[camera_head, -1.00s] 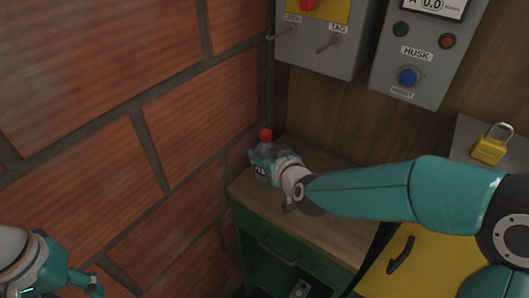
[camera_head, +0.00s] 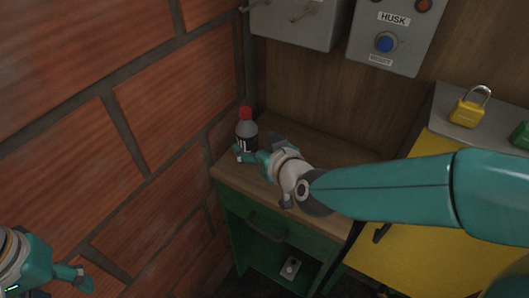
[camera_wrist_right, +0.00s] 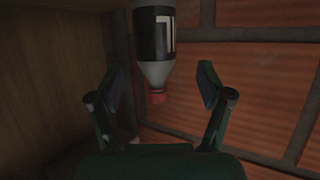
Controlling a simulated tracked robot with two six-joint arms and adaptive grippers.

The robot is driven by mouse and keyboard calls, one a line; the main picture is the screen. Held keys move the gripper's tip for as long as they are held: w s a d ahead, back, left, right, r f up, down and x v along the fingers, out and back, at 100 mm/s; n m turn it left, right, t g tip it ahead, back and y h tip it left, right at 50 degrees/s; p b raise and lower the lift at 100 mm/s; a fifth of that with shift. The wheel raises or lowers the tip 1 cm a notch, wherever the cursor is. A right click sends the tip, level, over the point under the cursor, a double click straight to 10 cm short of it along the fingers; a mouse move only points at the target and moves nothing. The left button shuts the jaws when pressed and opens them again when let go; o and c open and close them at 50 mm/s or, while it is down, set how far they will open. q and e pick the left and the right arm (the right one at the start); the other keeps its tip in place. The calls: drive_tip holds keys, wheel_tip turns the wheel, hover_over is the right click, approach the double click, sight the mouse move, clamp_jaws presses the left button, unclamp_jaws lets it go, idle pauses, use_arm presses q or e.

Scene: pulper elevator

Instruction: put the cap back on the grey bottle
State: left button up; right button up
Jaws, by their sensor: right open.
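The grey bottle (camera_head: 246,130) has a black label and stands upright at the back left of the wooden cabinet top (camera_head: 325,157), near the brick wall. A red cap (camera_head: 245,113) sits on its neck. My right gripper (camera_head: 257,150) is open beside the bottle's lower part, on its near right side. In the right wrist view the bottle (camera_wrist_right: 155,42) appears upside down, with the red cap (camera_wrist_right: 157,97) lowest, between the lines of the two spread fingers. The fingers look apart from it. My left gripper (camera_head: 82,279) is at the lower left, far from the bottle; its opening is unclear.
The brick wall (camera_head: 160,110) is close on the left. Grey control boxes (camera_head: 388,40) hang on the wooden back wall. A yellow padlock (camera_head: 468,110) stands on a grey top at right, above a yellow panel (camera_head: 415,235). The cabinet top right of the bottle is clear.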

drive_tip(key=v, duration=0.5)
drive_tip(key=shift+s+d, duration=0.1)
idle(0.4)
